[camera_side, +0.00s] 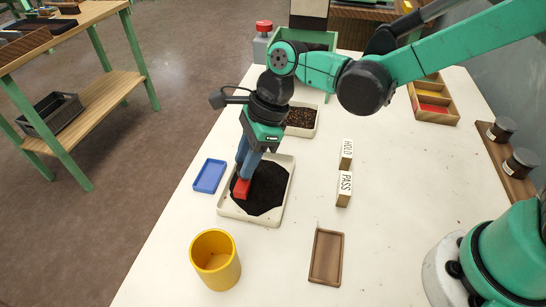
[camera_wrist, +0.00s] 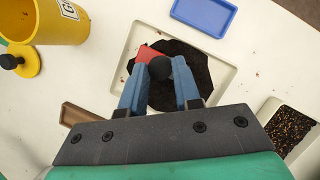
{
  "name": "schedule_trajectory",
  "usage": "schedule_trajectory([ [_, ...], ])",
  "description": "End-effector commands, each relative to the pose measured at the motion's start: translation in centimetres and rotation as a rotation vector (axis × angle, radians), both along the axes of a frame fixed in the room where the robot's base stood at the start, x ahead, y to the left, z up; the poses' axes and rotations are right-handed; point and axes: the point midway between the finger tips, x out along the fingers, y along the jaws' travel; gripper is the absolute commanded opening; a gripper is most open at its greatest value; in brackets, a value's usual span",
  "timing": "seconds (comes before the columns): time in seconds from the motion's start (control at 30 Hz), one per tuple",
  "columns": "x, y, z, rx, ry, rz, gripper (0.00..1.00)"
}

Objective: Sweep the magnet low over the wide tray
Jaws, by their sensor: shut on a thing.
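The wide tray (camera_side: 263,219) is off-white and holds a bed of dark grains (camera_side: 264,190); it also shows in the wrist view (camera_wrist: 222,80). The magnet (camera_side: 241,188) is a red block with a black knob, seen in the wrist view (camera_wrist: 146,54) too. My gripper (camera_side: 246,163) points down over the tray's left part. Its blue fingers are shut on the magnet's black knob (camera_wrist: 160,68). The magnet is low over the dark grains; I cannot tell whether it touches them. The fingers hide part of the grains.
A blue tray (camera_side: 209,176) lies left of the wide tray. A yellow cup (camera_side: 215,260) stands in front, and a brown tray (camera_side: 326,257) lies front right. HOLD (camera_side: 346,153) and PASS (camera_side: 344,189) blocks stand right. A tray of brown beads (camera_side: 301,119) sits behind.

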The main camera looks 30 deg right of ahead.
Motion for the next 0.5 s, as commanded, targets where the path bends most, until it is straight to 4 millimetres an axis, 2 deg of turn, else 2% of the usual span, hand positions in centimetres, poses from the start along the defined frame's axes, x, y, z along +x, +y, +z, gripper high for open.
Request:
schedule_trajectory([
  [0.5, 3.1, -1.7, 0.0, 0.001, 0.000, -0.002, 0.00],
])
